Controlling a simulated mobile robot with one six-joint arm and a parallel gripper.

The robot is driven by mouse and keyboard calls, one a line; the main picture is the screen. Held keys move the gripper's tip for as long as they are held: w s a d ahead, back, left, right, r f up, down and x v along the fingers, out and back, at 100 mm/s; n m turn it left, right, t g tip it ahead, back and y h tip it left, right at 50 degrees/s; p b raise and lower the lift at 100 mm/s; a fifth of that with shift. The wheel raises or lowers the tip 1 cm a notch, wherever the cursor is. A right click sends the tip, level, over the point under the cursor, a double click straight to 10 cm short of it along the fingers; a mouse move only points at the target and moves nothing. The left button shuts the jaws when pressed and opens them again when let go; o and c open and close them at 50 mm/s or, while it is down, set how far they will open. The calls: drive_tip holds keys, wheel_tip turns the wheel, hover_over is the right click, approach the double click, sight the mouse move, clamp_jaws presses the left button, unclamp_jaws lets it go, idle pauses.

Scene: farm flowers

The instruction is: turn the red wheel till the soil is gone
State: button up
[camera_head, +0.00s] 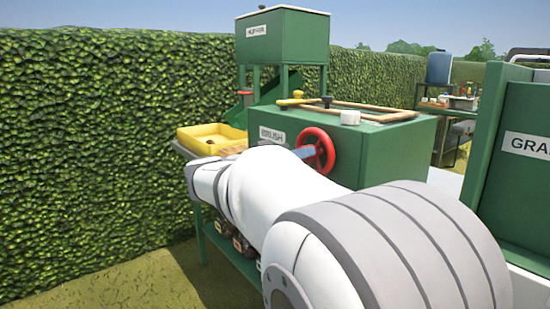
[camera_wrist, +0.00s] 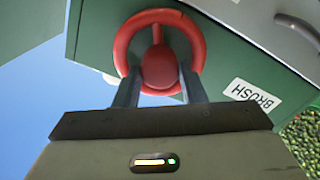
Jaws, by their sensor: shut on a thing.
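The red wheel (camera_head: 316,150) is on the side of the green machine (camera_head: 385,150), whose label reads BRUSH. In the wrist view the red wheel (camera_wrist: 159,50) is at the top centre, with a round red hub or knob in its lower middle. My gripper (camera_wrist: 159,82) is shut on this red part, one finger on each side. In the head view my white arm reaches across to the wheel and hides most of the gripper. I cannot make out any soil in either view.
A yellow tray (camera_head: 210,138) stands left of the machine, below a green hopper (camera_head: 282,38). A wooden frame (camera_head: 355,109) and small knobs lie on the machine's top. A hedge (camera_head: 90,150) runs behind. Another green box (camera_head: 515,150) stands close at the right.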

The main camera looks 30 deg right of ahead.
idle(0.3)
drive_tip(key=o, duration=1)
drive_tip(key=a+p, duration=0.2)
drive_tip(key=a, duration=0.5)
drive_tip(key=shift+s+a, duration=0.3)
drive_tip(key=shift+a, duration=0.1)
